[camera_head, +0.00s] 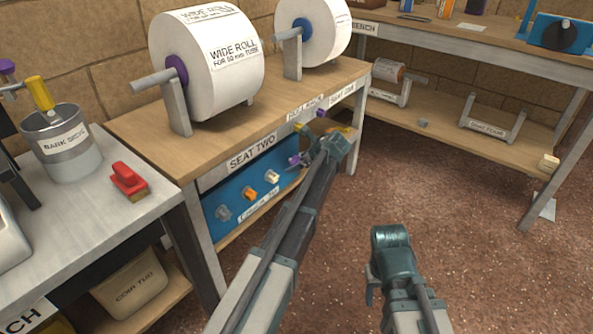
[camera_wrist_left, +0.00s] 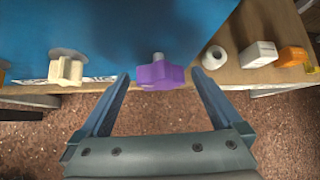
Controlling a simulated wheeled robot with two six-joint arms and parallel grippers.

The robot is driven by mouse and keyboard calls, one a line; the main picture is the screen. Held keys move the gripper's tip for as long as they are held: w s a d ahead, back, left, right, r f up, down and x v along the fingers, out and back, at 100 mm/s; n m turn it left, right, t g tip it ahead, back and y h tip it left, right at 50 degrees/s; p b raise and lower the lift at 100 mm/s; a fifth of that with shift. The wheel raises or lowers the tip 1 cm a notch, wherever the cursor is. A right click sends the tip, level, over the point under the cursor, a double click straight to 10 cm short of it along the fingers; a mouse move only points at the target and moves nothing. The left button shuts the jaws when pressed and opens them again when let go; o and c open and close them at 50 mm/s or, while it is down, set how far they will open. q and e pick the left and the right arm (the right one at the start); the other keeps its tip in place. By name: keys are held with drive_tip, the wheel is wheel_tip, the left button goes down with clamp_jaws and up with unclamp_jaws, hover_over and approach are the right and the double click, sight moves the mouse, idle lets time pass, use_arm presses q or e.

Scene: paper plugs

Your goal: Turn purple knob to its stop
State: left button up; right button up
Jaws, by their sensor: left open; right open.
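The purple knob (camera_wrist_left: 158,76) sticks out of the blue panel (camera_wrist_left: 120,30) on a short pale shaft. In the left wrist view it lies between the tips of my left gripper (camera_wrist_left: 160,82), whose fingers are spread with a gap on each side. In the head view the knob (camera_head: 294,160) is a small purple patch beside my left gripper (camera_head: 304,158), at the right end of a row of knobs on the blue panel (camera_head: 232,212). My right gripper (camera_head: 375,284) is open, low over the floor and away from the panel.
A cream knob (camera_wrist_left: 67,70) is left of the purple one in the wrist view. Small white and orange pieces (camera_wrist_left: 258,54) lie at right on a wooden shelf. Wide paper rolls (camera_head: 215,65) stand on the bench above.

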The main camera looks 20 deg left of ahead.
use_arm(q)
drive_tip(key=shift+b+x, duration=0.3)
drive_tip(key=shift+x, duration=0.55)
drive_tip(key=c, duration=1.3)
drive_tip(key=shift+s, duration=0.1)
drive_tip(key=shift+s+f+n+t+h+b, duration=0.15)
drive_tip(key=shift+n+t+h+b, duration=0.15)
drive_tip(key=shift+n+t+b, duration=0.9)
drive_tip(key=shift+t+b, duration=0.5)
drive_tip(key=shift+t, duration=0.4)
drive_tip(key=shift+n+t+h+b, duration=0.3)
drive_tip(key=shift+t+b, duration=0.2)
